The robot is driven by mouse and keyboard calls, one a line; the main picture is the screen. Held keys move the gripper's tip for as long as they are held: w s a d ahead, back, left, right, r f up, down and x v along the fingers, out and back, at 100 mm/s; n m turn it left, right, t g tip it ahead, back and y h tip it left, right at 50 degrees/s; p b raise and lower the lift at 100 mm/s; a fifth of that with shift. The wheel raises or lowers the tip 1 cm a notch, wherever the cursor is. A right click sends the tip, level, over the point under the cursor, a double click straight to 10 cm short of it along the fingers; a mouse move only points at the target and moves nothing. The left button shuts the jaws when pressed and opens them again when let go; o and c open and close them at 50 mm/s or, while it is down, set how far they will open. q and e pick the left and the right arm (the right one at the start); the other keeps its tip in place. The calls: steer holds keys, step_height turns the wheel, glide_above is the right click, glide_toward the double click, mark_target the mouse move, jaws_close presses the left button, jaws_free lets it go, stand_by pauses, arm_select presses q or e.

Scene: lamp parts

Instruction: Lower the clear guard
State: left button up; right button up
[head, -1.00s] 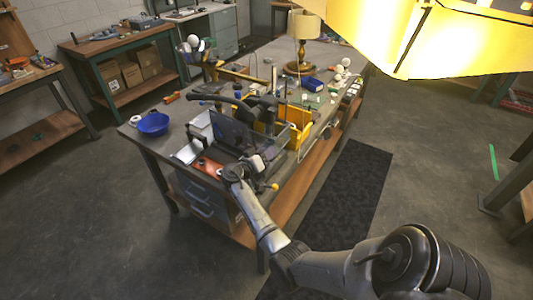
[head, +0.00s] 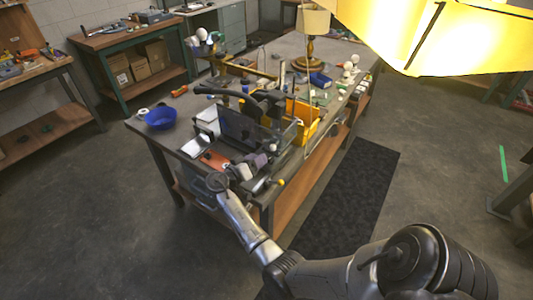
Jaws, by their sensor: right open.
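A dark bench machine (head: 238,128) stands on the near end of the workbench. A see-through panel with thin pale edges, which looks like the clear guard (head: 288,136), shows at the machine's right side; its exact tilt is hard to tell. My right gripper (head: 262,162) is at the machine's near side, low and close to its front, with its jaws open. Whether it touches the machine or the guard cannot be told. A yellow-tipped lever (head: 281,182) sticks out just right of the gripper. My left gripper does not show.
Yellow bins (head: 303,117) stand right of the machine. A brass lamp (head: 310,50) stands farther back. A large lit yellow shade fills the top right. A dark mat (head: 350,205) lies on the floor.

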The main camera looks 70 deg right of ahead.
steer(key=v, duration=0.5)
steer(key=shift+a, duration=0.2)
steer(key=shift+w, duration=0.1)
